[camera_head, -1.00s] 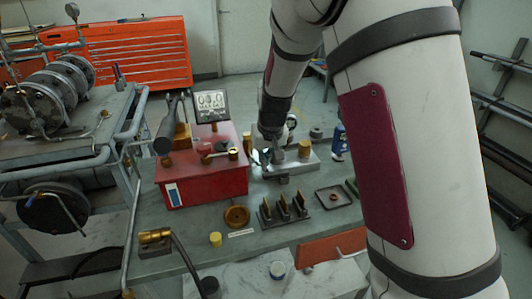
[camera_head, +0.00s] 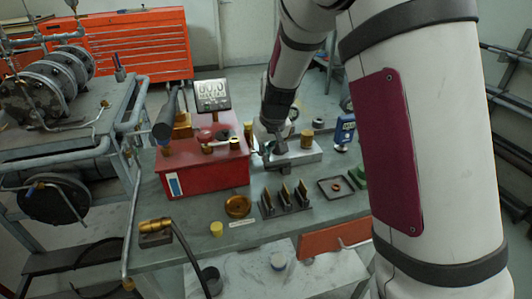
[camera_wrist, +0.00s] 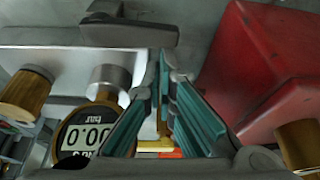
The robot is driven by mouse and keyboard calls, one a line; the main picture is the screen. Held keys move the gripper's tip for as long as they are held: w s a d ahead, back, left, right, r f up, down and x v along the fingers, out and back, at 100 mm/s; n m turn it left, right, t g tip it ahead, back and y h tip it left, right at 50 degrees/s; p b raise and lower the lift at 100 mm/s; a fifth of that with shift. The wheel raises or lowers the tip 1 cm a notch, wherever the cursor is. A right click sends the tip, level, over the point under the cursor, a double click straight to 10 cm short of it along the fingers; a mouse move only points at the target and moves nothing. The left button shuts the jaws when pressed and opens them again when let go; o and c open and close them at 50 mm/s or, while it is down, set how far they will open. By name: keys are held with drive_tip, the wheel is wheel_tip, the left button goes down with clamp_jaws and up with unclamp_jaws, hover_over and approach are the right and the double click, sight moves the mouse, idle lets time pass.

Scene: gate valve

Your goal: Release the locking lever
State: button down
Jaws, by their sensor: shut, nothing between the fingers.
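My gripper (camera_wrist: 161,95) has teal-padded fingers, shut and empty, in the wrist view. In the head view my gripper (camera_head: 272,158) is over the silver block (camera_head: 300,157), right of the red box (camera_head: 205,170). In the wrist view a dark grey lever-like bar (camera_wrist: 130,32) lies across the far edge of the silver block (camera_wrist: 35,57), beyond the fingertips. I cannot be sure that it is the locking lever. A silver knob (camera_wrist: 108,80) and a brass knob (camera_wrist: 27,92) stand on the block to the left of the fingers.
The red box (camera_wrist: 262,65) stands close to the right of my fingers, with a brass cylinder (camera_wrist: 300,145) at its near corner. A round gauge (camera_wrist: 82,135) reading 00.0 sits at lower left. In the head view, a brass dish (camera_head: 238,206) and a dark rack (camera_head: 286,205) stand on the bench.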

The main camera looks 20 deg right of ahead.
sight(266, 166)
drive_tip(key=shift+s+n+b, duration=0.2)
drive_tip(key=shift+n+b, duration=0.3)
drive_tip(key=shift+b, duration=0.15)
drive_tip(key=n+b, duration=0.1)
drive_tip(key=s+n+y+b, duration=0.1)
drive_tip(key=b, duration=0.1)
drive_tip(key=shift+s+a+f+n, duration=0.15)
drive_tip(key=shift+s+n, duration=0.05)
drive_tip(key=shift+n, duration=0.2)
drive_tip(key=s+n+b, duration=0.1)
drive_tip(key=n+g+y+b, duration=0.1)
drive_tip(key=n, duration=0.1)
drive_tip(key=shift+s+n, duration=0.3)
drive_tip(key=shift+s, duration=0.1)
drive_tip(key=s+n, duration=0.1)
drive_tip(key=n+y, duration=0.1)
drive_tip(key=n, duration=0.1)
drive_tip(key=shift+s+d+n+g, duration=0.3)
drive_tip(key=shift+s+g, duration=0.05)
drive_tip(key=shift+g, duration=0.05)
drive_tip(key=n, duration=0.1)
drive_tip(key=s+n, duration=0.1)
drive_tip(key=d+n+g, duration=0.1)
drive_tip(key=n, duration=0.1)
drive_tip(key=shift+s+y+p, duration=0.25)
drive_tip(key=shift+y+p, duration=0.05)
drive_tip(key=shift+p, duration=0.05)
drive_tip(key=shift+s, duration=0.1)
drive_tip(key=shift+s+a, duration=0.4)
drive_tip(key=shift+s, duration=0.2)
